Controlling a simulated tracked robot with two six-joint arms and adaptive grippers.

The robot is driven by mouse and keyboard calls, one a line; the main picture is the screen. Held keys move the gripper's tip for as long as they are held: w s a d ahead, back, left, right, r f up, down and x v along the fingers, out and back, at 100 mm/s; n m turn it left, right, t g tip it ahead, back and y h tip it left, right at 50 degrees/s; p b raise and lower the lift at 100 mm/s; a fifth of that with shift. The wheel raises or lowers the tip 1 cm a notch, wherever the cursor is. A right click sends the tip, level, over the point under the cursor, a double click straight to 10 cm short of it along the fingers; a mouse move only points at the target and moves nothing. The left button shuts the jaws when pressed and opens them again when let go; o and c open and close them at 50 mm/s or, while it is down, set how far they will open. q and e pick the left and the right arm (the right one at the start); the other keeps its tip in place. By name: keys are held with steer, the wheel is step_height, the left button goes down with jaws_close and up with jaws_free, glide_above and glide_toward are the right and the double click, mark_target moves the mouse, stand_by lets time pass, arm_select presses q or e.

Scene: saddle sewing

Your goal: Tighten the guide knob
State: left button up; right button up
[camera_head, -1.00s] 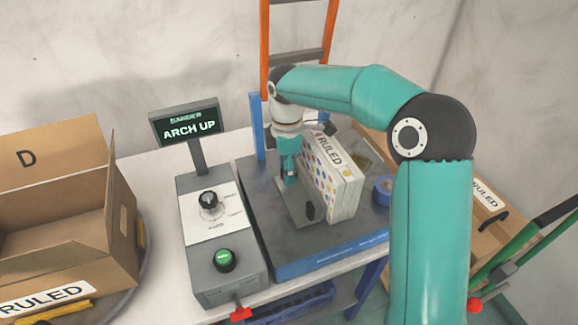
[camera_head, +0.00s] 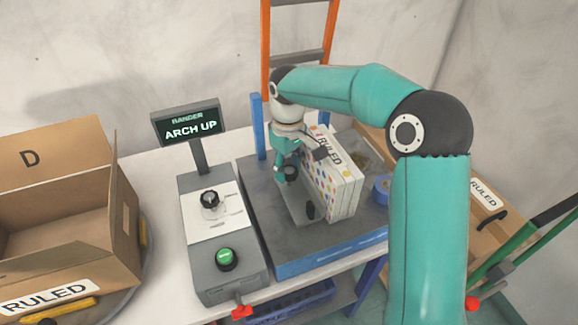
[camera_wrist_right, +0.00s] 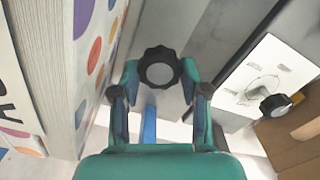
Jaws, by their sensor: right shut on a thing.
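The guide knob (camera_wrist_right: 160,67) is black with a lobed rim, and in the right wrist view it sits between the fingertips of my right gripper (camera_wrist_right: 160,75). The gripper is shut on it, a finger at each side. In the head view my right gripper (camera_head: 288,168) is low over the grey bed, just left of the stack of ruled pads. The grey guide plate (camera_head: 300,203) stands along the stack's left side, and the gripper partly hides it. My left gripper is not in view.
The pad stack (camera_head: 338,185) stands close to the right of the gripper. A control box (camera_head: 222,240) with a dial and green button is at left, under an "ARCH UP" screen (camera_head: 188,122). A cardboard box (camera_head: 65,230) is far left; an orange ladder (camera_head: 298,57) stands behind.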

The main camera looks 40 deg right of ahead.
mark_target(288, 169)
steer(key=shift+d+m, duration=0.1)
steer(key=shift+m, duration=2)
steer(key=o, duration=1.1)
steer(key=shift+o, duration=0.2)
steer(key=shift+r, duration=0.15)
steer(key=shift+w+r, duration=0.1)
steer(key=shift+r, duration=3.75)
